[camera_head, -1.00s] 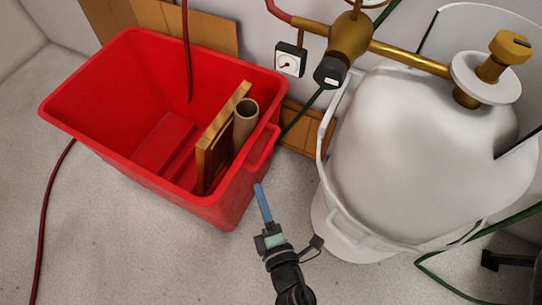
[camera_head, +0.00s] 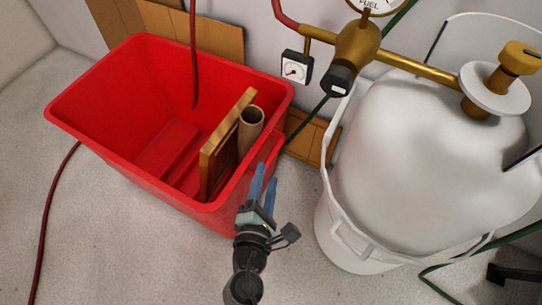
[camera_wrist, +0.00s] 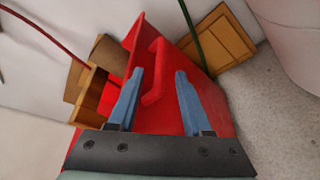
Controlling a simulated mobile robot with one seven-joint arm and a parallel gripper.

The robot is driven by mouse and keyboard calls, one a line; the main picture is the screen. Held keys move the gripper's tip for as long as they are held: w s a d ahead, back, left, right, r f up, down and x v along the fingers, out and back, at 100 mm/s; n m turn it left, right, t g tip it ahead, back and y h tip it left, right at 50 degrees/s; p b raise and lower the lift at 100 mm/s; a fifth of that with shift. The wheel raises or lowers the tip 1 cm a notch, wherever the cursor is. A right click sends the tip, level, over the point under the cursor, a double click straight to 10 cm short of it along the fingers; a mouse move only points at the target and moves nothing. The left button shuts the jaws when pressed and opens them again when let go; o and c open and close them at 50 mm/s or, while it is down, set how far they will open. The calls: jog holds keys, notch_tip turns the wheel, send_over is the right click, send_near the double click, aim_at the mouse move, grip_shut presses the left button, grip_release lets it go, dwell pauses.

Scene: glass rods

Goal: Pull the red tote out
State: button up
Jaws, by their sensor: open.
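The red tote (camera_head: 110,90) stands upright on the floor against the wall at the left in the head view. It holds a wooden frame (camera_head: 215,160) and a cardboard tube (camera_head: 250,128). A red handle (camera_wrist: 155,72) sticks out from its near right end. My gripper (camera_head: 265,176) is open and empty at that end. Its two blue fingers point at the tote. In the wrist view my gripper (camera_wrist: 160,75) has the handle bar between its fingertips, with a gap on each side. I cannot tell how deep the fingers reach around it.
A white bin (camera_head: 345,225) with a large white bag-like bulk stands close right of the tote. A dark red hose (camera_head: 193,60) dips into the tote. Cardboard (camera_head: 215,42) leans behind.

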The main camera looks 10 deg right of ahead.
aim_at(271, 156)
jog(key=b+x, duration=0.1)
jog(key=x, duration=0.6)
jog(key=shift+f, duration=0.1)
grip_shut()
dwell(1.2)
